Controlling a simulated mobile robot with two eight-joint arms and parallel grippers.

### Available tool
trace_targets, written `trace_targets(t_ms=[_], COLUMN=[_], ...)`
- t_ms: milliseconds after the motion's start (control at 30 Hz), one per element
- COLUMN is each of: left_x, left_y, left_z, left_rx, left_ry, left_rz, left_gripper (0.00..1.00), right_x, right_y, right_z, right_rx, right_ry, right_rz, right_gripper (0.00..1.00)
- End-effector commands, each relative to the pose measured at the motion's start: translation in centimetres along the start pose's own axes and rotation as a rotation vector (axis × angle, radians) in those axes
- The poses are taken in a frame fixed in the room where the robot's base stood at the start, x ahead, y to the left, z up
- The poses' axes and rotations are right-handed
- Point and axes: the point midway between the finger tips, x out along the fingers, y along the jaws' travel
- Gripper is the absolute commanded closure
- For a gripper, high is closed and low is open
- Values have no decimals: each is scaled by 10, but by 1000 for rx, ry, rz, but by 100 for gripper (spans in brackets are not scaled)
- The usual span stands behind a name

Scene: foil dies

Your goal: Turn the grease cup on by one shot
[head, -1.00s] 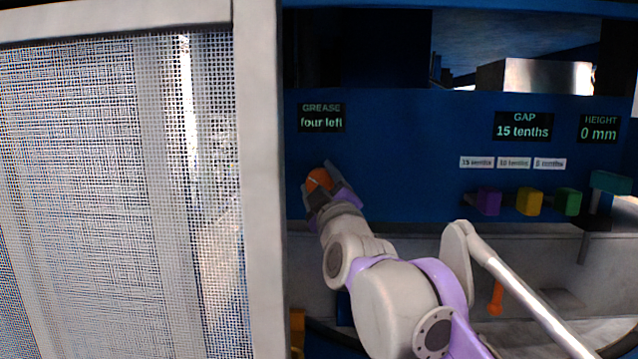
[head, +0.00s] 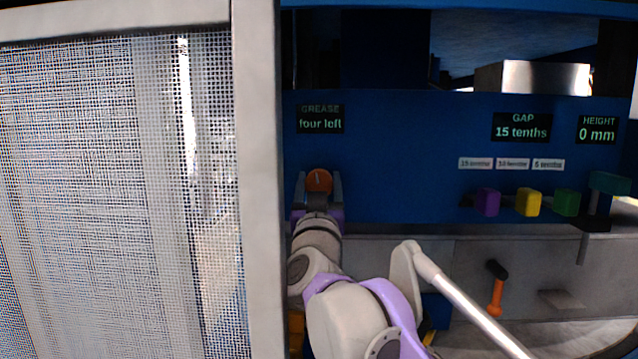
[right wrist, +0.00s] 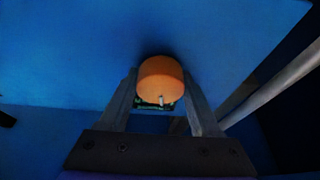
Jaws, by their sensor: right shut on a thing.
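The grease cup (head: 319,181) is a round orange cap on the blue panel, below the GREASE display (head: 320,119), which reads "four left". My right gripper (head: 318,188) has one finger on each side of the cap and is shut on it. In the right wrist view the orange cap (right wrist: 161,80) sits between the fingertips (right wrist: 160,92), with a small pale mark near its lower edge. My left gripper is not in view.
A mesh guard door (head: 258,180) fills the left side. To the right are purple (head: 487,202), yellow (head: 528,202) and green (head: 566,202) blocks under white labels. The GAP display (head: 522,126) reads 15 tenths and HEIGHT (head: 598,129) 0 mm. An orange-handled tool (head: 496,290) is lower right.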

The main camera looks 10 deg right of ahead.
Motion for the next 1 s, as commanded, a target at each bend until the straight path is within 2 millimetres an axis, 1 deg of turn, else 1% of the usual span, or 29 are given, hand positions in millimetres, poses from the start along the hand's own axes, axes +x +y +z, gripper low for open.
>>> trace_targets(t_ms=[267, 667, 700, 833, 1000], left_x=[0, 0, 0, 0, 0], left_y=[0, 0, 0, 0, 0], left_z=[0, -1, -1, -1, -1], left_rx=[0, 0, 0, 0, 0], left_ry=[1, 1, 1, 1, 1], left_rz=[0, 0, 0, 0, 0], left_gripper=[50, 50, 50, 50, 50], right_x=[0, 0, 0, 0, 0], right_y=[0, 0, 0, 0, 0], right_z=[0, 0, 0, 0, 0], right_rx=[53, 56, 56, 56, 55], right_ry=[0, 1, 1, 1, 2], right_rz=[18, 20, 20, 20, 21], right_gripper=[92, 92, 31, 7, 7])
